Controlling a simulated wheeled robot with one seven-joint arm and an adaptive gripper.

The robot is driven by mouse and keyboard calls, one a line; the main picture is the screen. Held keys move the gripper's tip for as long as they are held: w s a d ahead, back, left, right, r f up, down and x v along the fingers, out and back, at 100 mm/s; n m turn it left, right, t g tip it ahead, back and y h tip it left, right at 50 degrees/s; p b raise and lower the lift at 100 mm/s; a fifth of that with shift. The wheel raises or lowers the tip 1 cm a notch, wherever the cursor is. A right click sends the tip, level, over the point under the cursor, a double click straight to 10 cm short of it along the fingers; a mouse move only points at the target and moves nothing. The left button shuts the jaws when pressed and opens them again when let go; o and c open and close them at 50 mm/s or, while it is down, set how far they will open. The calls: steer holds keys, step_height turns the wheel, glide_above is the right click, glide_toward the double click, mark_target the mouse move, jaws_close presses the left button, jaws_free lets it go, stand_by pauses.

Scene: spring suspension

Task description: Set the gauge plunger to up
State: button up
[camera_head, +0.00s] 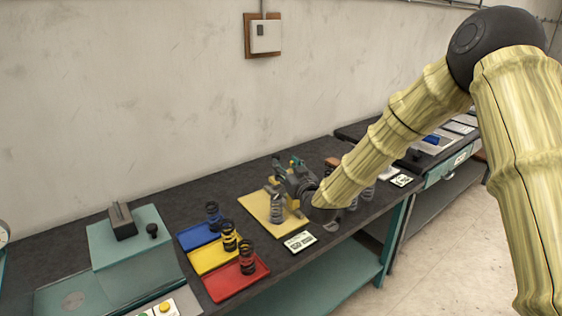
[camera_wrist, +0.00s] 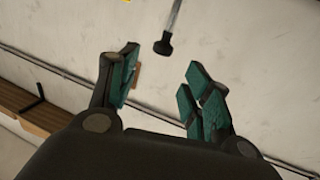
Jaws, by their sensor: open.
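My gripper (camera_head: 287,166) is open and empty, above the yellow board (camera_head: 258,206) on the bench in the head view. In the wrist view my gripper (camera_wrist: 160,78) shows its two teal-padded fingers spread apart, with the wall behind them. A grey rod with a black end (camera_wrist: 164,45) shows beyond the fingers there, apart from them. A teal fixture (camera_head: 135,250) with a dark block and a black knob (camera_head: 152,230) stands at the left of the bench, well away from my gripper. A round dial (camera_head: 3,235) is cut off at the left edge. I cannot tell which part is the gauge plunger.
Blue (camera_head: 198,236), yellow (camera_head: 214,257) and red (camera_head: 236,281) trays hold dark springs between the fixture and my gripper. A grey spring (camera_head: 277,207) stands on the yellow board. A label card (camera_head: 299,242) lies in front. The bench's back left is clear.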

steer(key=shift+v, duration=1.3)
steer(key=s+d+f+m+g+h, duration=0.1)
steer(key=s+d+f+g, duration=0.2)
steer(key=s+f, duration=0.7)
steer(key=s+d+f+m+g+h+b, duration=0.1)
steer(key=s+d+f+g, duration=0.3)
steer(key=f, duration=0.9)
steer(key=s+d+f+g+h, duration=0.1)
steer(key=s+f+g, duration=0.1)
steer(key=s+f, duration=0.85)
steer(key=s+d+f+m+g+h, duration=0.1)
steer(key=s+d+f+g, duration=0.1)
steer(key=s, duration=0.8)
steer(key=s+d+f+g+h+b, duration=0.1)
steer(key=s+d+f+g, duration=0.2)
steer(key=s, duration=0.8)
steer(key=s+d+f+m+g+h, duration=0.1)
steer(key=s+d+f+g, duration=0.1)
steer(key=s+d+f, duration=0.3)
steer(key=s+f, duration=0.3)
steer(key=s, duration=0.3)
steer(key=shift+d+f+m+g+b, duration=0.3)
steer(key=shift+d+f+g+b, duration=0.05)
steer(key=shift+f+g, duration=0.05)
steer(key=shift+c, duration=0.5)
